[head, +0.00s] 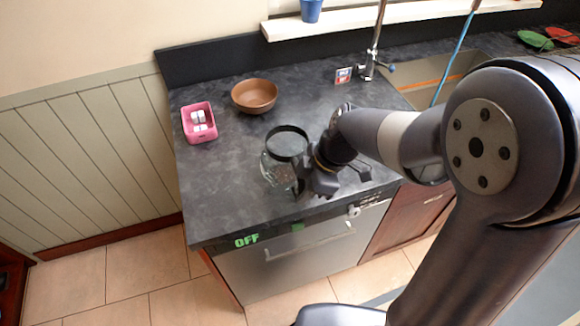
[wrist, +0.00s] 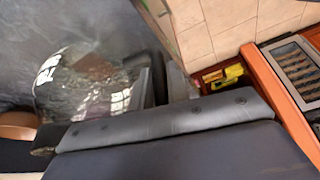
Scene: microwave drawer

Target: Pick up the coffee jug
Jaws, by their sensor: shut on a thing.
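The coffee jug (head: 274,173) is clear glass with a black rim, in the head view near the front edge of the dark counter (head: 225,195). My gripper (head: 303,180) is at the jug's right side, shut on it, seemingly at the handle, which my gripper mostly hides. In the wrist view the jug's glass (wrist: 85,80) fills the left, beside a dark finger (wrist: 155,82). I cannot tell whether the jug rests on the counter or is slightly raised.
A brown bowl (head: 254,95) and a pink container (head: 199,122) with white items stand at the back left. A sink (head: 425,88) and tap (head: 372,62) are at the back right. A dishwasher (head: 290,262) is below the counter. The counter's left front is clear.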

